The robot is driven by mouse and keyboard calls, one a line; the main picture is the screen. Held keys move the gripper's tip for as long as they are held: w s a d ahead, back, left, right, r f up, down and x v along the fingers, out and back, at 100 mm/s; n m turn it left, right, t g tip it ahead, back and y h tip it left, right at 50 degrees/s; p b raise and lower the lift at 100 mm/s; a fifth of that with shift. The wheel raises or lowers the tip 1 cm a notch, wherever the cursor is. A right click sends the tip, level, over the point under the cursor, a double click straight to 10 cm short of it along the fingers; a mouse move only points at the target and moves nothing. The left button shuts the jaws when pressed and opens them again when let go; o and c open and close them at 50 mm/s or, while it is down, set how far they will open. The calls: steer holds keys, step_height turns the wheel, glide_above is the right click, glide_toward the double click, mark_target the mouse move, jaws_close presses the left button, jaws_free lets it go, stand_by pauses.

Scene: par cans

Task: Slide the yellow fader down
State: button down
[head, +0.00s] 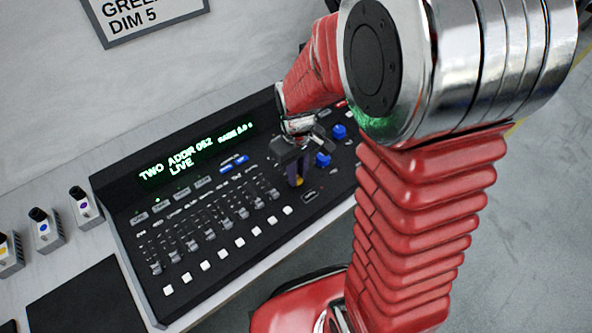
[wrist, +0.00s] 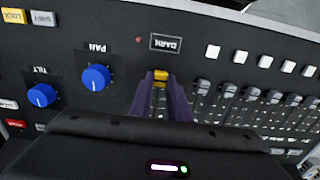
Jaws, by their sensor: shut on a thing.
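The yellow fader (wrist: 161,76) is at the end of the fader row in the wrist view, between the two dark purple fingers of my gripper (wrist: 162,82). My gripper is shut on the fader's cap. In the head view my gripper (head: 297,181) reaches down onto the console, with a bit of the yellow fader (head: 299,182) showing at its tips. The fader's slot is mostly hidden by the gripper. The black lighting console (head: 310,207) lies tilted on the bench.
Several grey faders (wrist: 228,90) stand close beside my gripper, with white buttons (wrist: 239,56) past their ends. Blue knobs, PAN (wrist: 96,77) and TILT (wrist: 42,95), are on the other side. A display (head: 190,160) reads "TWO ADDR 052 LIVE". Small switch boxes (head: 84,205) stand left of the console.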

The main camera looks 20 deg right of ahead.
mark_target(299, 190)
steer(key=c, duration=1.6)
jaws_free()
steer(key=shift+c, duration=0.2)
steer(key=shift+r, duration=0.1)
step_height(299, 190, up, 14)
steer(key=shift+f, duration=0.2)
steer(key=s+a+r+m+t, duration=0.2)
steer(key=s+r+t, duration=0.3)
steer(key=s, duration=0.7)
steer(key=shift+s+r+m+t, duration=0.3)
steer(key=shift+s+r+m, duration=0.1)
steer(key=shift+r+m, duration=0.5)
